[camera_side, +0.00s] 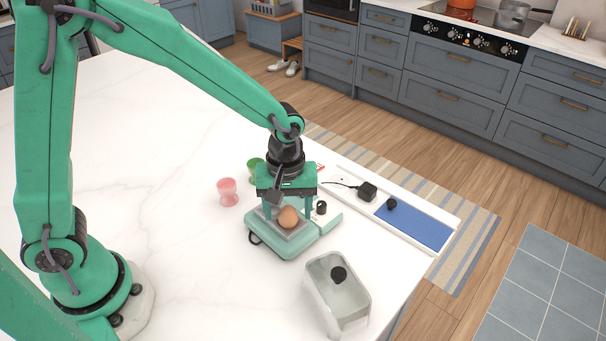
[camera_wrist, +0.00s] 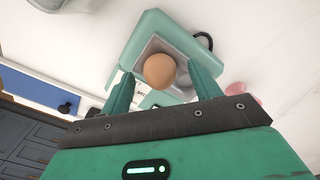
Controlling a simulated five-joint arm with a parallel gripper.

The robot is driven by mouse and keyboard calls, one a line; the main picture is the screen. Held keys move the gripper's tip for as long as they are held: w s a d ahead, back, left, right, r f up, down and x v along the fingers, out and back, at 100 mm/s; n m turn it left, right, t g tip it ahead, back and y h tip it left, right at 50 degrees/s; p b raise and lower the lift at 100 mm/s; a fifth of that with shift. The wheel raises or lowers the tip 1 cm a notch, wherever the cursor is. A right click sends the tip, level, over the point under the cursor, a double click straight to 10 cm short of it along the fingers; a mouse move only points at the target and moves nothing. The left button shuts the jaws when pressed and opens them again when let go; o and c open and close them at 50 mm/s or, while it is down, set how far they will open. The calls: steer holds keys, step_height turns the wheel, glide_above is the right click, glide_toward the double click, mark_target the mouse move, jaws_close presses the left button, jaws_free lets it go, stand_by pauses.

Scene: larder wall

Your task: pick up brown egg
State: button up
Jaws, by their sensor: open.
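The brown egg (camera_side: 288,217) rests on the metal plate of a pale green kitchen scale (camera_side: 283,247). In the wrist view the egg (camera_wrist: 160,70) lies between and just beyond the two green fingers. My gripper (camera_wrist: 160,85) is open, with one finger on each side of the egg. I cannot tell whether either finger touches it. In the side view my gripper (camera_side: 286,212) is directly over the scale, pointing down. The egg's far side is hidden.
A pink egg cup (camera_side: 228,192) and a green cup (camera_side: 255,168) stand left of and behind the scale. A clear bin (camera_side: 336,296) with a black knob stands at front right. A white tray with a blue mat (camera_side: 415,225) lies along the counter's right edge. The left counter is bare.

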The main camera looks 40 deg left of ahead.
steer(key=shift+f, duration=0.55)
steer(key=c, duration=0.8)
